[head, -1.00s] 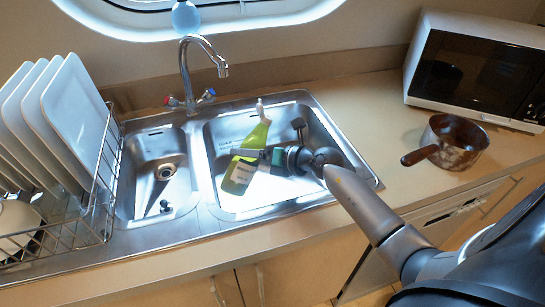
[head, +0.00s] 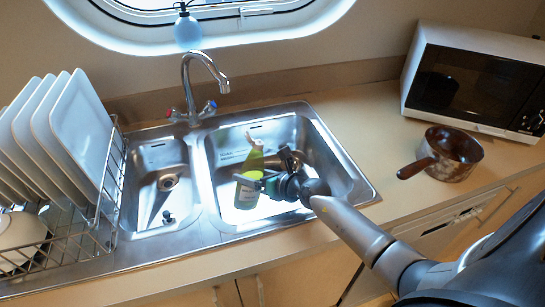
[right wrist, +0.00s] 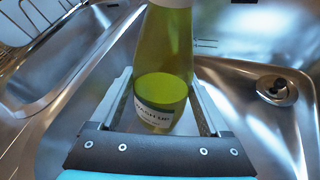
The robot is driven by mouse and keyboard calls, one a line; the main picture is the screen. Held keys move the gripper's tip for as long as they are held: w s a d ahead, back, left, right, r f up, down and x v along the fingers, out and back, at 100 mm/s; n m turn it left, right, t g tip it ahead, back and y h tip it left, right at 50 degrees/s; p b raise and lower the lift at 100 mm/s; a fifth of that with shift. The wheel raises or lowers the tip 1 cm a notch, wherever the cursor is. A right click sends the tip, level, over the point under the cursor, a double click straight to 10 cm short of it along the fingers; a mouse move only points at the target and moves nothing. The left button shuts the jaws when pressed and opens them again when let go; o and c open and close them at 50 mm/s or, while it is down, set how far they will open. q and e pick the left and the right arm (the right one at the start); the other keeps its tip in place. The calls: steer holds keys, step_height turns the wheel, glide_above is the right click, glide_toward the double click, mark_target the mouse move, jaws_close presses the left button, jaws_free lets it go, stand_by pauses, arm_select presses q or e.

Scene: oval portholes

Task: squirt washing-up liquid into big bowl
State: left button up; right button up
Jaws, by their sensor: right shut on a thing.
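The washing-up liquid bottle (head: 247,192), yellow-green with a pale nozzle and a label, is over the big right-hand bowl (head: 335,165) of the steel sink. My right gripper (head: 258,183) is shut on the bottle's body, reaching in from the right. The bottle leans in the head view; its nozzle points toward the back of the bowl. In the right wrist view the bottle (right wrist: 168,50) stands between the two fingers, with its top cut off by the picture edge. I cannot tell whether liquid is coming out. My left gripper is not in view.
A small sink bowl (head: 150,190) lies to the left, with a dish rack of white plates (head: 80,125) beyond it. The tap (head: 188,85) stands behind the sink.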

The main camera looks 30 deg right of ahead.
mark_target(252, 159)
steer(key=shift+n+h+p, duration=0.5)
steer(key=shift+n+p, duration=0.1)
steer(key=shift+p, duration=0.15)
steer(key=shift+w+d+r+n+t+h+p, duration=0.1)
steer(key=shift+r+n+t+h+p, duration=0.35)
steer(key=shift+p, duration=0.8)
step_height(252, 159, up, 5)
steer(key=p, duration=0.5)
